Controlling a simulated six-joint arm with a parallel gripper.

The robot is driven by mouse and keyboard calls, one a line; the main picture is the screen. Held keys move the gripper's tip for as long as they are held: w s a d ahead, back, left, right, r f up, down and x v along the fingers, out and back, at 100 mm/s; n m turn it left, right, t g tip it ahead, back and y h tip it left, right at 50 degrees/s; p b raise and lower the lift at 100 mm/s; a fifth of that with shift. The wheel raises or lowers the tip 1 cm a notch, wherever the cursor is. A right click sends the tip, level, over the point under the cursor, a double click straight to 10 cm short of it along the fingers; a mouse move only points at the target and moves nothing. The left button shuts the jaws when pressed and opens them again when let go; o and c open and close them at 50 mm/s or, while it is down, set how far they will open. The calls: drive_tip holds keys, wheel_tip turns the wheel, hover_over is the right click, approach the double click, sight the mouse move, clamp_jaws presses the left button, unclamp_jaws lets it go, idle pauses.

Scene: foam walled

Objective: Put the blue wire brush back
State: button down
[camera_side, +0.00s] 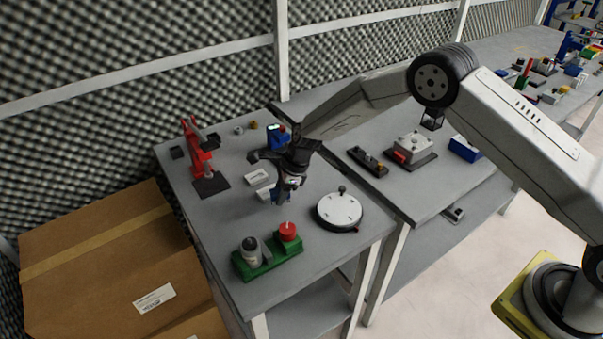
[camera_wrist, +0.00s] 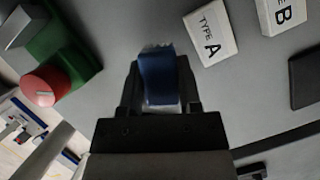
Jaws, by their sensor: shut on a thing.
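The blue wire brush (camera_wrist: 158,80) is between the two fingers of my gripper (camera_wrist: 158,88) in the wrist view, with a pale frayed edge at its far end. My gripper is shut on it. In the side view my gripper (camera_side: 286,188) points down above the grey bench, and a bit of blue shows at its fingers; the brush is mostly hidden there. I cannot tell whether it touches the bench. A green holder (camera_side: 268,264) stands in front of my gripper, with a red round-topped piece (camera_side: 288,231) and a dark, grey-topped piece (camera_side: 250,250) on it.
A white block marked TYPE A (camera_wrist: 211,34) and one marked B (camera_wrist: 283,14) lie beside my gripper. A round white dial (camera_side: 339,210) lies to the right. A red press (camera_side: 200,155) stands at the back left. Cardboard boxes (camera_side: 110,265) stand left of the bench.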

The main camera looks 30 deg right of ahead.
drive_tip(key=shift+f, duration=1.55)
drive_tip(key=shift+f, duration=0.15)
drive_tip(key=c, duration=0.6)
unclamp_jaws()
drive_tip(key=v, duration=1.2)
